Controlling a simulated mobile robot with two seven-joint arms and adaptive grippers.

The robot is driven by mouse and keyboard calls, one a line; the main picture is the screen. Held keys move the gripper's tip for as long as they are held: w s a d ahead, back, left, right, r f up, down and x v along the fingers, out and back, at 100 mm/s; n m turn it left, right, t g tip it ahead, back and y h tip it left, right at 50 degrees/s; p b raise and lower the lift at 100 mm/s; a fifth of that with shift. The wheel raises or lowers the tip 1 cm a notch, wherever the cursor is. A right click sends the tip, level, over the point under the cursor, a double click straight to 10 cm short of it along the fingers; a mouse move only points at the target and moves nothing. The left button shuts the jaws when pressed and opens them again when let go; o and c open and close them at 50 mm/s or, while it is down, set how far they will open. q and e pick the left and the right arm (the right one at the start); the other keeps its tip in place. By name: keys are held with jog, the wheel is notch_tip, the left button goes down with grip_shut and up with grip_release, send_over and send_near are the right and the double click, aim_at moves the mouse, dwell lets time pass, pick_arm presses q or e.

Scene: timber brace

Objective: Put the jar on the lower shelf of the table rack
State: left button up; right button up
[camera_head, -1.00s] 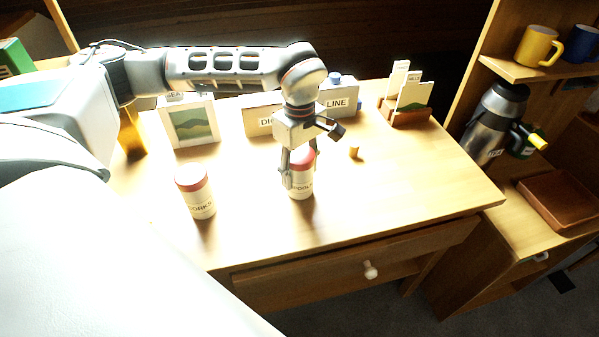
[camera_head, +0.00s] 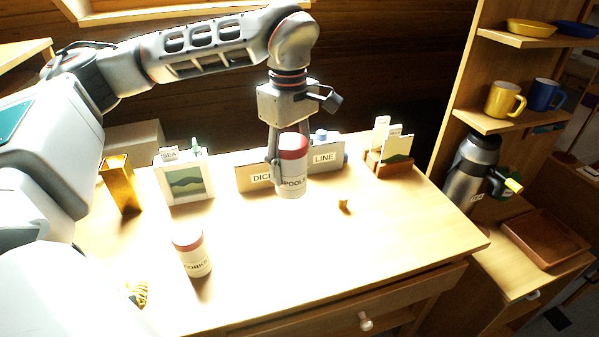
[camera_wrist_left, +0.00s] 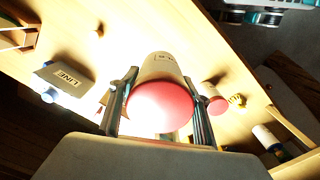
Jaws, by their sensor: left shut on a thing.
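My left gripper (camera_head: 285,152) is shut on a white jar with a red lid (camera_head: 291,180), labelled SPOOLS. It holds the jar upright above the table, in front of the labelled boxes. In the left wrist view the jar's red lid (camera_wrist_left: 160,106) sits between the two fingers. A second red-lidded jar, labelled CORKS (camera_head: 195,257), stands on the table to the left and nearer. A wooden shelf unit stands at the right, with a lower shelf (camera_head: 485,121) and an upper shelf (camera_head: 515,40); which rack the task means I cannot tell. My right gripper is not in view.
Behind the held jar are the DICE box (camera_head: 251,178) and LINE box (camera_head: 325,157). Mugs (camera_head: 503,100) occupy the lower shelf. The table's front right is clear.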

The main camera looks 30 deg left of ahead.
aim_at(301, 189)
pick_arm(q)
jog(key=shift+r, duration=0.4)
jog(key=d+f+m, duration=0.1)
jog(key=m, duration=0.1)
jog(key=d+f+m, duration=0.1)
jog(key=f+m, duration=0.1)
jog(key=s+d+f+m, duration=0.1)
jog(key=f+m, duration=0.1)
jog(key=m, duration=0.1)
jog(key=shift+d+f+p, duration=0.1)
jog(key=shift+f+p, duration=0.05)
jog(key=shift+p, duration=0.2)
jog(key=s+d+f+m, duration=0.2)
jog(key=f+m, duration=0.3)
jog(key=m, duration=0.3)
jog(key=shift+s+d+f+m, duration=0.3)
jog(key=shift+s+d, duration=0.05)
jog(key=shift+d, duration=0.55)
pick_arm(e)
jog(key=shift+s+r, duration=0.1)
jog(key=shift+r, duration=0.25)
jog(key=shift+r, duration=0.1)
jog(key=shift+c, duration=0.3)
